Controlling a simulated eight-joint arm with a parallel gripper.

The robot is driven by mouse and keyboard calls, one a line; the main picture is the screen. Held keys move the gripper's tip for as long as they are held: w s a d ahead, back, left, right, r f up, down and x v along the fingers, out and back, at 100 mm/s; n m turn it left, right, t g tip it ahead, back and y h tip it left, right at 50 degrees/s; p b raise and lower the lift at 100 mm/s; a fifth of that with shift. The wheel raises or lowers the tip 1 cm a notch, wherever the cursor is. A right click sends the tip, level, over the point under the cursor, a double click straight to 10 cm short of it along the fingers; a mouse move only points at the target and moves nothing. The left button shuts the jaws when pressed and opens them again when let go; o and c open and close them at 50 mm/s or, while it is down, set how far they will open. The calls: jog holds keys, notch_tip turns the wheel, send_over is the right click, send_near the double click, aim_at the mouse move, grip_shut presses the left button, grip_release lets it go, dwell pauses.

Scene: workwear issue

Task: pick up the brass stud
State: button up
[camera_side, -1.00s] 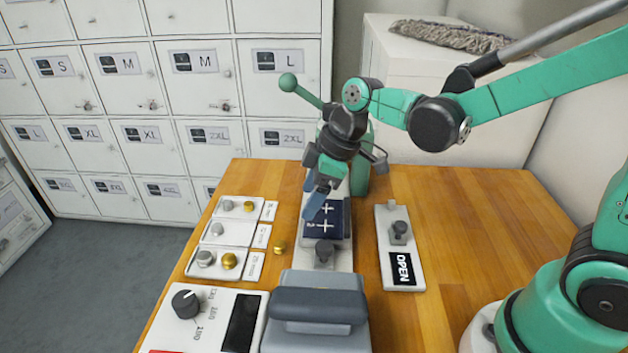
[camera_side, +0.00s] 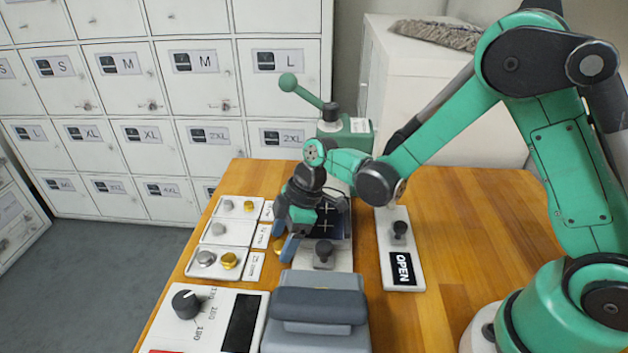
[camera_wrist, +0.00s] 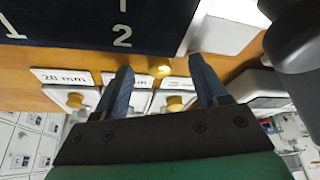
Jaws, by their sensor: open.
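A loose brass stud (camera_side: 278,244) lies on the wooden table, right of the white trays. In the side view my gripper (camera_side: 285,240) is low over it, and its blue fingers hide part of the stud. In the wrist view the brass stud (camera_wrist: 159,67) shows between the two fingertips of my gripper (camera_wrist: 160,64), with a gap to each side. The fingers are apart and hold nothing. I cannot tell how high the tips are above the table.
White trays (camera_side: 243,234) hold more brass and grey studs at the left. A dark blue marked pad (camera_side: 329,222) is just right of my gripper. A grey block (camera_side: 318,302) and dial box (camera_side: 205,322) stand in front. An OPEN plate (camera_side: 403,270) lies right.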

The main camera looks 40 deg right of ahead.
grip_shut()
dwell(0.3)
